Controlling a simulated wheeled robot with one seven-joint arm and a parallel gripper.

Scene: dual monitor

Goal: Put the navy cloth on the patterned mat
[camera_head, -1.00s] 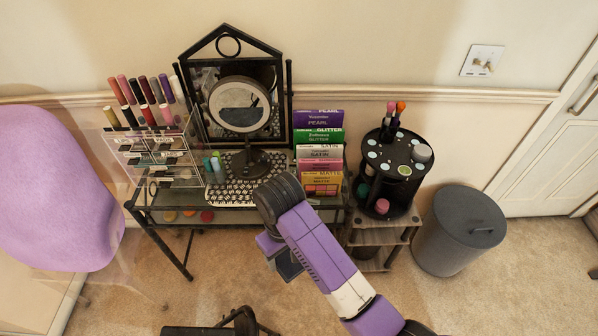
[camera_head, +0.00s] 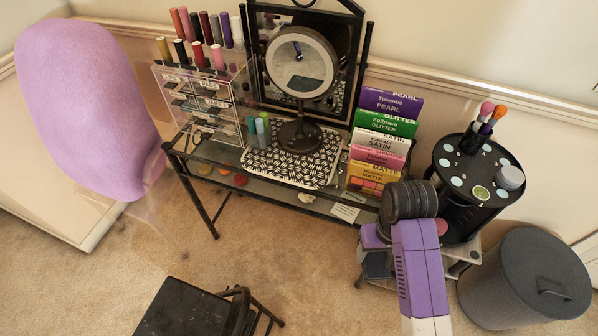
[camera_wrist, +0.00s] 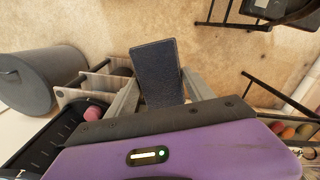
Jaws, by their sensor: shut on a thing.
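The navy cloth (camera_wrist: 157,70) looks like a flat dark-blue rectangle between my two fingers in the wrist view. My gripper (camera_wrist: 160,92) is shut on it and holds it above the floor. In the head view my gripper (camera_head: 376,258) is low, in front of the right end of the glass table, with the dark cloth (camera_head: 377,268) partly hidden under it. The black-and-white patterned mat (camera_head: 318,175) lies on the glass table, up and left of my gripper. A round mirror on a stand covers part of the mat.
Small teal bottles (camera_head: 257,132) stand at the mat's back left. A stack of coloured boxes (camera_head: 385,137) stands right of the mat. A black round organizer (camera_head: 470,205) and a grey bin (camera_head: 525,280) are at the right. A black stool (camera_head: 185,310) stands in front.

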